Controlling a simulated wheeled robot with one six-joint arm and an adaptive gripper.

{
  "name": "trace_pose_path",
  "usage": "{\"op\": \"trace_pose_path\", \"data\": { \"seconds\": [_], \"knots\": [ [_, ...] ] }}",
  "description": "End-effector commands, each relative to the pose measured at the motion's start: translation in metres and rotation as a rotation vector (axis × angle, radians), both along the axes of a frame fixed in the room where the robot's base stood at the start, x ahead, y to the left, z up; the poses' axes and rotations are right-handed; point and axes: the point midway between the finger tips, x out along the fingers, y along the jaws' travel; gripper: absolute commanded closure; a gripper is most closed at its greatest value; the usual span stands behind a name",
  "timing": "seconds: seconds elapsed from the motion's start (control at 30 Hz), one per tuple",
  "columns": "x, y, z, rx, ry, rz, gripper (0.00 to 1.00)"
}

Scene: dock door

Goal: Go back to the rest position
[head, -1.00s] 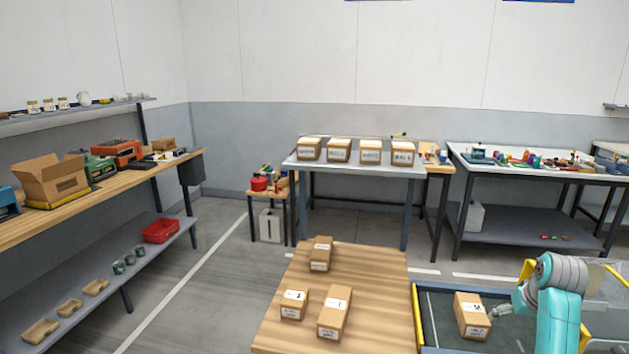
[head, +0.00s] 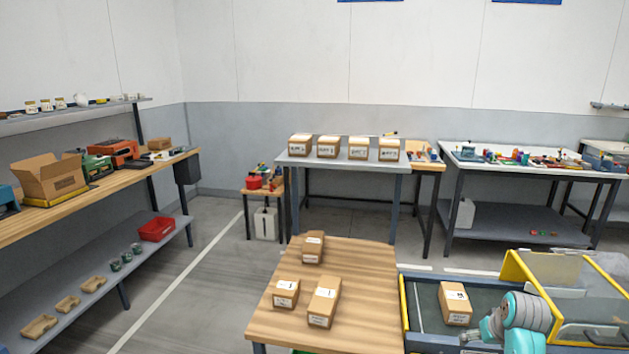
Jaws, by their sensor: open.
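My gripper (head: 467,339) shows small and dark at the bottom edge of the head view, at the end of my teal and grey arm. It is open and holds nothing that I can see. A labelled brown box (head: 455,303) stands on the dark conveyor-like bed (head: 424,297) just above it in the picture. The gripper is apart from that box. Its fingertips are too small to make out well.
A wooden table (head: 363,281) with 3 brown boxes stands left of the bed. The bed has yellow edges and a clear, yellow-framed guard (head: 545,278) at right. A bench (head: 340,165) with several boxes is behind. Floor at left (head: 200,290) is clear.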

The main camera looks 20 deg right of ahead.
Motion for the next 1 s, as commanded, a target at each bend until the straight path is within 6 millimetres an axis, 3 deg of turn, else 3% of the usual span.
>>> {"op": "trace_pose_path", "data": {
  "seconds": [0.3, 0.47, 0.73, 1.0],
  "knots": [
    [-0.005, 0.081, -0.079, -0.051, -0.082, 0.053, 0.03],
    [-0.017, 0.124, -0.11, -0.078, -0.132, 0.079, 0.03],
    [-0.057, 0.204, -0.151, -0.126, -0.228, 0.137, 0.03],
    [-0.114, 0.276, -0.165, -0.165, -0.333, 0.2, 0.03]
  ]
}}
